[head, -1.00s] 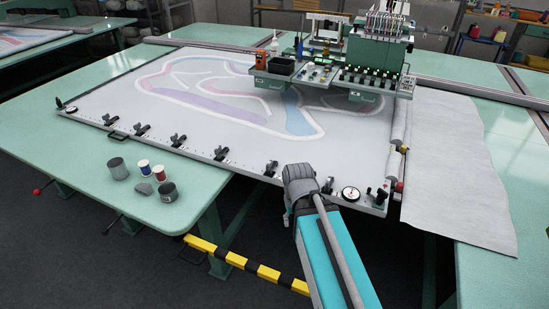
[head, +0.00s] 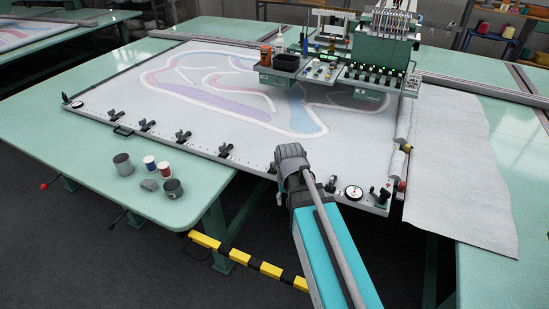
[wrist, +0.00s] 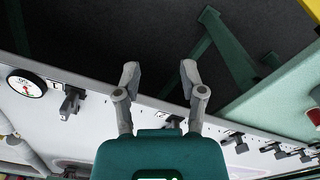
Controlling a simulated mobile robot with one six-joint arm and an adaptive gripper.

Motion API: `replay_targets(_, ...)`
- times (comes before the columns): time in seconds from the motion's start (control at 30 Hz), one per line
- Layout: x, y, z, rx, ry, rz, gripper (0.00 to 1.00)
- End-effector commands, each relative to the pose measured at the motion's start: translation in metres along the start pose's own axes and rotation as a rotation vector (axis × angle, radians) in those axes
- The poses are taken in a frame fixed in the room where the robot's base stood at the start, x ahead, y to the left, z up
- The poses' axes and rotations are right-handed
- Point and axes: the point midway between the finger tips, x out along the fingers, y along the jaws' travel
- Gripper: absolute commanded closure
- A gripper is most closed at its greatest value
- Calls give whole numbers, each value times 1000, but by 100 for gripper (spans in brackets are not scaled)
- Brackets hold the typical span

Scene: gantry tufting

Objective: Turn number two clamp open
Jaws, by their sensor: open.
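Several black clamps line the front edge of the white tufting frame (head: 130,110). In the head view one clamp (head: 225,150) stands left of my gripper and another (head: 331,184) stands to its right. Their numbers are too small to read, so I cannot tell which is number two. My gripper (wrist: 160,75) is open and empty. In the wrist view one black clamp (wrist: 172,122) shows between the fingers, near their bases, partly hidden by the gripper body. Other clamps (wrist: 72,100) lie either side. In the head view my arm covers the fingertips.
A round dial gauge (head: 354,192) sits near the frame's right front corner. The tufting head (head: 383,50) is at the back. A yellow-black bar (head: 250,263) lies low in front.

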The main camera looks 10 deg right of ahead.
Motion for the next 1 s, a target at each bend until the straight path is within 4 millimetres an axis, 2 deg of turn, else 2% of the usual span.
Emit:
replay_targets(0.03, -15, -3, -27, 33, 0, 0, 47)
replay_targets(0.3, -64, -15, -141, 276, 0, 0, 47)
replay_targets(0.4, -79, -19, -179, 362, 0, 0, 47)
replay_targets(0.5, -90, -22, -207, 433, 0, 0, 47)
replay_targets(0.6, -97, -24, -226, 482, 0, 0, 47)
replay_targets(0.7, -100, -25, -236, 510, 0, 0, 47)
replay_targets(1.0, -99, -25, -236, 521, 0, 0, 47)
